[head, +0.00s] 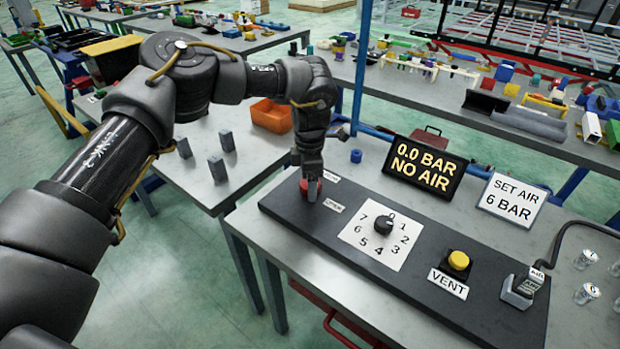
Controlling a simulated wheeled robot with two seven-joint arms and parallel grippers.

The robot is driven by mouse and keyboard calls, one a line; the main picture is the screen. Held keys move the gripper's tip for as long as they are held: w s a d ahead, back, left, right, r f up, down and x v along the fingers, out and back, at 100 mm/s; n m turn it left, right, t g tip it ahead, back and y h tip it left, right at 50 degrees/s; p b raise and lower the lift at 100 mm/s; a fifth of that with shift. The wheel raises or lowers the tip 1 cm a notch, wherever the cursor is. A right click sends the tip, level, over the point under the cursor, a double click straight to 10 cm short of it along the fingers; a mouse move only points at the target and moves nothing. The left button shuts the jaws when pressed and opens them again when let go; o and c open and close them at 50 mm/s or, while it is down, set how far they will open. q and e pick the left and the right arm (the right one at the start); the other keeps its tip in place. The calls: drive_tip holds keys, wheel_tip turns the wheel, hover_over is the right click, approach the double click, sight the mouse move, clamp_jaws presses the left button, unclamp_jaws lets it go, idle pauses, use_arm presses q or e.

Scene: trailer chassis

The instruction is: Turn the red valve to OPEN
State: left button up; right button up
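The red valve (310,184) sits at the left end of a dark panel (420,262) on the workbench. My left gripper (311,190) points down over the valve, with its fingers at or around it and hiding part of it. I cannot tell whether the fingers touch the valve or how far apart they are. Two small white labels lie beside the valve; the nearer (334,207) seems to read OPEN, the farther is too small to read. A display (424,168) reads 0.0 BAR, NO AIR. My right gripper is not in view.
The panel also holds a numbered dial (383,238), a yellow VENT button (458,260) and an AIR connector (524,287). A sign (512,201) reads SET AIR 6 BAR. An orange bin (271,117) and grey blocks stand on the left table. Small clear pieces lie at the right.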

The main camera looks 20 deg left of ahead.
use_arm(q)
drive_tip(key=shift+c, duration=0.2)
drive_tip(key=c, duration=0.9)
drive_tip(key=shift+c, duration=0.2)
drive_tip(key=m+p, duration=0.1)
drive_tip(key=m, duration=0.2)
drive_tip(key=m+p, duration=0.1)
drive_tip(key=m, duration=0.3)
drive_tip(key=shift+m, duration=0.4)
drive_tip(key=m, duration=0.5)
drive_tip(key=shift+m, duration=2.5)
